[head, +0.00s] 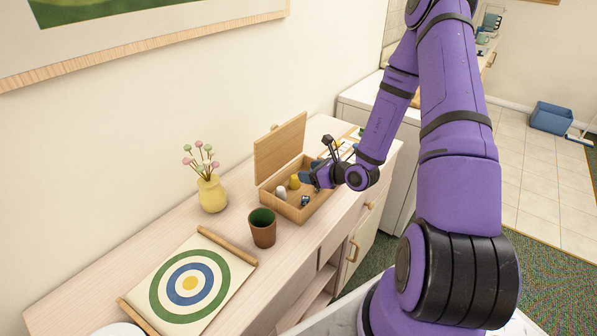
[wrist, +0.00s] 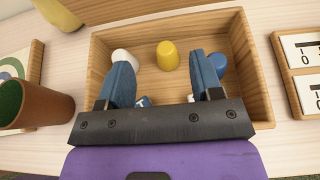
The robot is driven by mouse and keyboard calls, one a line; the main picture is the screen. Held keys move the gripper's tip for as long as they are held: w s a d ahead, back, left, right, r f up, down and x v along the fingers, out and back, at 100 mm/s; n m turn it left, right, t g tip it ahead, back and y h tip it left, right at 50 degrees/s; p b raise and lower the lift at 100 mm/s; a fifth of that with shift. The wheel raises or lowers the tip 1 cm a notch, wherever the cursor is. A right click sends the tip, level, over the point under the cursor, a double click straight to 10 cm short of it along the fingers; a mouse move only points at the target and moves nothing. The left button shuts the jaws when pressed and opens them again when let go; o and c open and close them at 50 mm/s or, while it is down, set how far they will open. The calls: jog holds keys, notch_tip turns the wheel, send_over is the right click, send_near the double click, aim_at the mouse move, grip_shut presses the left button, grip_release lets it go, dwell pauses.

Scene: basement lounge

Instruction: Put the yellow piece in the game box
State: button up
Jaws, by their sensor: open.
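The game box (head: 290,211) is a wooden box with its lid raised, standing on the sideboard; its wall also shows in the wrist view (wrist: 258,75). The yellow piece (wrist: 167,55) stands on the box floor near the far wall, and it shows in the head view (head: 295,182). My gripper (wrist: 165,62) is open over the box, with nothing held. The yellow piece shows between its two blue fingers, apart from both. A white piece (wrist: 124,57) is by the left finger and a blue piece (wrist: 218,64) by the right finger, each partly hidden.
Small blue-and-white pieces (wrist: 143,101) lie low in the box, partly hidden by my gripper. A brown cup (head: 262,229) stands left of the box, a yellow vase (head: 212,194) behind it. A target mat (head: 190,284) lies further left; score cards (wrist: 305,62) lie right of the box.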

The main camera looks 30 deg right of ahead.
jog(key=s+a+r+n+g+y, duration=0.2)
jog(key=s+a+r+n+g, duration=0.15)
jog(key=a+r+n, duration=0.35)
jog(key=s+a+r+n+g+y, duration=0.1)
jog(key=s+a+r+n+g, duration=0.3)
jog(key=r, duration=0.5)
jog(key=s+a+r+n+g+y, duration=0.2)
jog(key=s+a+r+n, duration=0.15)
jog(key=r+n, duration=0.4)
jog(key=s+d+r+n+t+h, duration=0.1)
jog(key=s+d+r+n+h, duration=0.1)
jog(key=s+r+n+h, duration=0.3)
jog(key=s+d+r+n+t+h, duration=0.1)
jog(key=s+r+n+h, duration=0.4)
jog(key=s, duration=0.8)
notch_tip(320, 180, up, 5)
jog(key=d+n, duration=0.1)
jog(key=n, duration=0.2)
jog(key=shift+c, duration=0.4)
